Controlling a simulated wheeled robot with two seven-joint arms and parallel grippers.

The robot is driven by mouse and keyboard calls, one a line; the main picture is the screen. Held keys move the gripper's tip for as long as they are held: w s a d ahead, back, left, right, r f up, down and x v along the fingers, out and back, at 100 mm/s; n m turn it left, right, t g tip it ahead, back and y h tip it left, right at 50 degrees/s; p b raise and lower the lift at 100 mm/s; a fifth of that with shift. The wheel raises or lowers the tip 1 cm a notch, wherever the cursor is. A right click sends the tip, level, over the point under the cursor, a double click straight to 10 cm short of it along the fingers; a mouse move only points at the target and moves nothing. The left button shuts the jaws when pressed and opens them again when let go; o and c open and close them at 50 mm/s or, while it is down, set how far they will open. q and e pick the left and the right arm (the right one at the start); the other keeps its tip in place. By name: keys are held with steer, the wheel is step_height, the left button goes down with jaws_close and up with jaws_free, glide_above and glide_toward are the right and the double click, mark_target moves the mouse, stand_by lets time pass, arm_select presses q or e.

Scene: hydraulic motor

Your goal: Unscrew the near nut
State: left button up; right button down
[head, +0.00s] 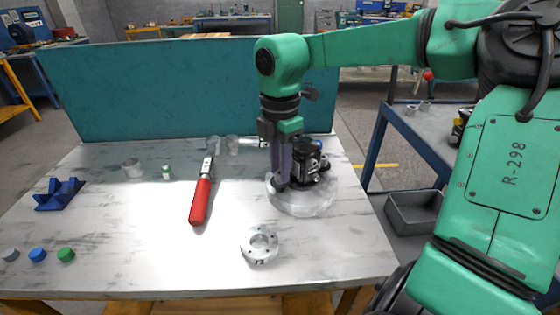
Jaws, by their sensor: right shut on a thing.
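The hydraulic motor has a black body (312,160) standing on a round silver base (305,203) at the right of the table. My right gripper (281,184) comes down from above, with its dark fingers pointing down at the front left of the motor body, just over the base. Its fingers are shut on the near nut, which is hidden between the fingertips. My left gripper is not in view.
A teal panel (180,88) closes the back. The front centre is clear.

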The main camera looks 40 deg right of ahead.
steer(key=shift+n, duration=0.5)
steer(key=shift+r+p, duration=1.65)
steer(key=shift+r, duration=0.35)
steer(key=shift+r, duration=0.15)
